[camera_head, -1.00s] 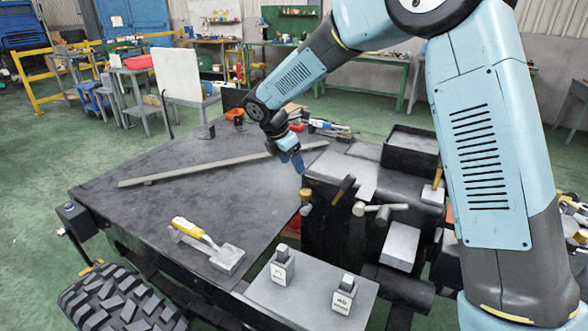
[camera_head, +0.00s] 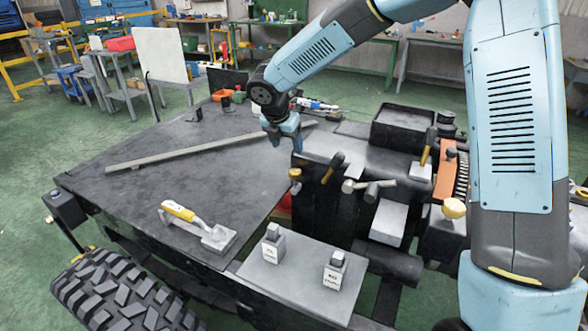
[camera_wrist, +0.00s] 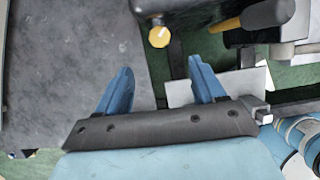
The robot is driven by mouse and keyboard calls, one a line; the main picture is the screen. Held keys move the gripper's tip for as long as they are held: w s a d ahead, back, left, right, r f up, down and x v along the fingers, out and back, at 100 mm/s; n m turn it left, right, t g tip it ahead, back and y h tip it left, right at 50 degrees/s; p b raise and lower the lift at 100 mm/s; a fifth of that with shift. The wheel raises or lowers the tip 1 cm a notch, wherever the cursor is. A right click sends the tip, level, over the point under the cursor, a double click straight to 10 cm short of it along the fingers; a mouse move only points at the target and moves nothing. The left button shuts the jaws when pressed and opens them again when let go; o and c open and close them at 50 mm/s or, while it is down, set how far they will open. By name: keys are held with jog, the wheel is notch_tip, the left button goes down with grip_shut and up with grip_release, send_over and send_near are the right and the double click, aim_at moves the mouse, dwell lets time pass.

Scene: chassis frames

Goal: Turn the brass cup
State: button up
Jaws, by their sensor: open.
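The small brass cup (camera_head: 295,174) sits at the near left side of the dark block on the chassis. In the wrist view a round yellow top with a pale mark, which looks like the same cup (camera_wrist: 158,37), lies just beyond the fingertips, between their lines. My gripper (camera_head: 285,146) hangs above and slightly behind the cup in the head view. In the wrist view its two blue fingers (camera_wrist: 160,69) are apart with nothing between them. The fingers appear not to touch the cup.
A dark-handled lever (camera_head: 333,167) and grey rods (camera_head: 368,188) stand right of the cup. A yellow-handled tool (camera_head: 198,225) and a long bar (camera_head: 190,153) lie on the dark deck, which is otherwise mostly clear.

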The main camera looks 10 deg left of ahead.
aim_at(294, 171)
jog(key=shift+n, duration=0.3)
jog(key=x, duration=1.3)
jog(key=shift+w+f, duration=0.1)
jog(key=shift+f, duration=0.25)
jog(key=shift+c, duration=0.3)
jog(key=c, duration=1)
jog(key=shift+a+m+g+h, duration=0.1)
jog(key=shift+m+g+h, duration=0.15)
jog(key=shift+m, duration=0.9)
jog(key=shift+a+m+g+h, duration=0.15)
jog(key=shift+m+h, duration=0.2)
jog(key=shift+m, duration=0.8)
